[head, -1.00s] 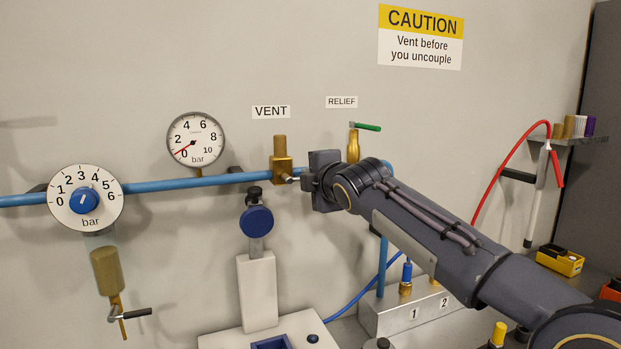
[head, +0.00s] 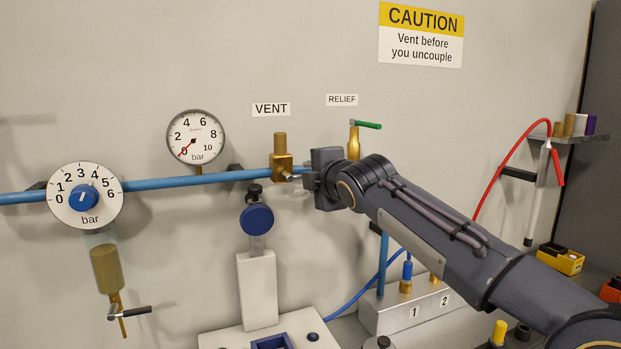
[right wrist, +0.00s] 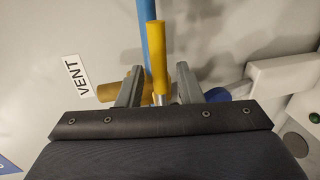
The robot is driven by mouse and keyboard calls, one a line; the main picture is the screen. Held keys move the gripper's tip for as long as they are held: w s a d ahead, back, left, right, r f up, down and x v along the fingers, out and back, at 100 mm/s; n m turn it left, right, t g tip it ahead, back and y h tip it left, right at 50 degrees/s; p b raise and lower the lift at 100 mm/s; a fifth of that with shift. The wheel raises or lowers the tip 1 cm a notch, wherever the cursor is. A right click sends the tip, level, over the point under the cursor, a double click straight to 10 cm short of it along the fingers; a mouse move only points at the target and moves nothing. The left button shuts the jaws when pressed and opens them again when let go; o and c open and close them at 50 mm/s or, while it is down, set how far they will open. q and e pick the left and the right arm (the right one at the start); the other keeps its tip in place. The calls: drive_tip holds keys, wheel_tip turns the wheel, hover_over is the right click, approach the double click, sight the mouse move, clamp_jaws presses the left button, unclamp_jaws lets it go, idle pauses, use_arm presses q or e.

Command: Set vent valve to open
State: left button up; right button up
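The vent valve (head: 281,162) is a brass fitting on the blue pipe, under the VENT label (head: 271,110). In the right wrist view its yellow handle (right wrist: 160,50) lies along the pipe and runs between my right gripper's fingers. My right gripper (head: 307,180) is just right of the valve body in the head view and hides most of the handle there. In the right wrist view the fingers of my right gripper (right wrist: 159,74) are apart, one on each side of the handle, with a gap showing. My left gripper is not in view.
The blue pipe (head: 200,180) runs along the wall. A round gauge (head: 195,137) reads near 0 bar. A blue-knobbed dial (head: 85,196) is at left. A relief valve with a green lever (head: 366,125) is close behind my wrist.

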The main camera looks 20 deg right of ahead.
drive_tip(key=s+r+b, duration=0.1)
drive_tip(key=s, duration=0.5)
drive_tip(key=shift+s+r, duration=0.2)
drive_tip(key=shift+s, duration=0.1)
drive_tip(key=s+a+f+m+g+y, duration=0.2)
drive_tip(key=s+f+m+g, duration=0.3)
drive_tip(key=s+f+m, duration=0.5)
drive_tip(key=s+a+f+m+g+y, duration=0.1)
drive_tip(key=s+a+f+m+g, duration=0.3)
drive_tip(key=s+f+m, duration=0.6)
drive_tip(key=s+f, duration=0.5)
drive_tip(key=f, duration=0.3)
drive_tip(key=s+f+g, duration=0.1)
drive_tip(key=s+f, duration=0.5)
drive_tip(key=f, duration=0.3)
drive_tip(key=shift+a+y, duration=0.2)
drive_tip(key=shift+y, duration=0.2)
